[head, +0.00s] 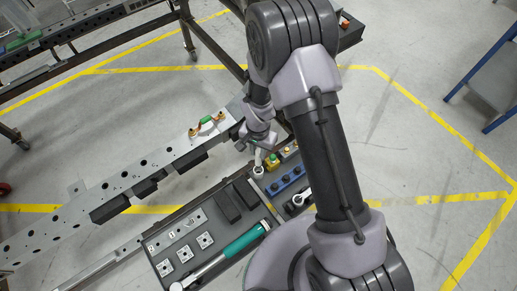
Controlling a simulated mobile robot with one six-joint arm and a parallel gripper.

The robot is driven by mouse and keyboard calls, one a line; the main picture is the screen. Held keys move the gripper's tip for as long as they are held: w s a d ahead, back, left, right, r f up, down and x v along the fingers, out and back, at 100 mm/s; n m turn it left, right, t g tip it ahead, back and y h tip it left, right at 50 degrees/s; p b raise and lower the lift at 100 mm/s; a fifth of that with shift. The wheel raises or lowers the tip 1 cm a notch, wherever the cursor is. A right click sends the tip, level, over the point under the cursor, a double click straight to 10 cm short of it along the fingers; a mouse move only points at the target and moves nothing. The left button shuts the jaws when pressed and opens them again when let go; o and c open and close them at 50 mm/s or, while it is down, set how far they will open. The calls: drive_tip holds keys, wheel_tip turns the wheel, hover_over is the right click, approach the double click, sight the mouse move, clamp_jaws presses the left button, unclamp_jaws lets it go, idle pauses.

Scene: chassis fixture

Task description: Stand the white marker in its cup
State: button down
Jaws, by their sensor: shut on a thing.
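My gripper (258,147) points down over the far end of the dark tool tray (166,221). It is shut on a small pale upright piece, the white marker (258,157). Just below the marker is a small round light-grey cup (258,171) at the tray's far corner. The marker looks in line with the cup, but I cannot tell whether its lower end is inside it. My arm and wrist hide part of the tray's right side.
A yellow block (272,162), a blue strip with dark knobs (287,180) and a teal-handled tool (245,240) are close by in the tray. A long perforated metal rail (100,200) runs to the left.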

sight(259, 161)
drive_tip(key=shift+f+b, duration=0.3)
drive_tip(key=shift+f, duration=0.7)
drive_tip(key=shift+b, duration=0.45)
wheel_tip(259, 161, down, 6)
drive_tip(key=b, duration=0.5)
drive_tip(key=c, duration=1.2)
unclamp_jaws()
drive_tip(key=shift+o, duration=0.2)
drive_tip(key=shift+r, duration=0.1)
wheel_tip(259, 161, up, 9)
drive_tip(key=p, duration=0.6)
drive_tip(key=shift+r, duration=0.1)
